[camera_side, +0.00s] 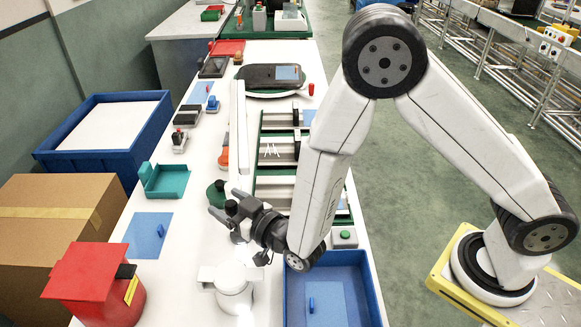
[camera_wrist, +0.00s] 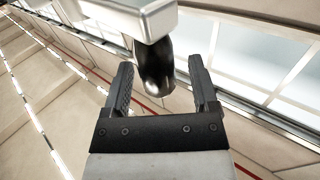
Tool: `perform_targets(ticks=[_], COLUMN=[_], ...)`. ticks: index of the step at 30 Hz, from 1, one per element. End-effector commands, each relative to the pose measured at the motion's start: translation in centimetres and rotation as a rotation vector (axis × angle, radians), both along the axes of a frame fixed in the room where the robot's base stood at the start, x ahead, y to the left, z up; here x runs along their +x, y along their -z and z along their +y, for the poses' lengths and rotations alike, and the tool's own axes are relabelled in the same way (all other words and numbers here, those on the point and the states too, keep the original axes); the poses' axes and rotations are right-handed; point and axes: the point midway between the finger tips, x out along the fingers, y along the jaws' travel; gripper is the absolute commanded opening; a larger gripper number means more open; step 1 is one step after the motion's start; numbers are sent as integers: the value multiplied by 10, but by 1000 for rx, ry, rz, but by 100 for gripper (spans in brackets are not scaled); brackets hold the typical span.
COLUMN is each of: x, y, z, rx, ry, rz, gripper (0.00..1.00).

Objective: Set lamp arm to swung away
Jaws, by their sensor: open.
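A long pale bar (camera_side: 240,130), which looks like the lamp arm, runs lengthwise above the white table in the side view. In the wrist view a pale bar (camera_wrist: 115,14) crosses the top, with a dark rounded knob (camera_wrist: 154,68) hanging under it. My gripper (camera_side: 226,205) is open near the bar's near end, fingers pointing left. In the wrist view my gripper (camera_wrist: 160,80) has the knob between its two fingers, with a gap visible on each side. Whether the knob lies fully at fingertip depth I cannot tell.

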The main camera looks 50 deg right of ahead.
Motion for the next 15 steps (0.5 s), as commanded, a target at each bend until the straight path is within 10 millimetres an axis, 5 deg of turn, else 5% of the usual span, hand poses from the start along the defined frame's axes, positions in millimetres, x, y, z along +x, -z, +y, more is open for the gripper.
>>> perform_targets(ticks=[15], x=[15], y=[0], z=[2], rx=[-1], ry=[-1], rz=[1], gripper=[76])
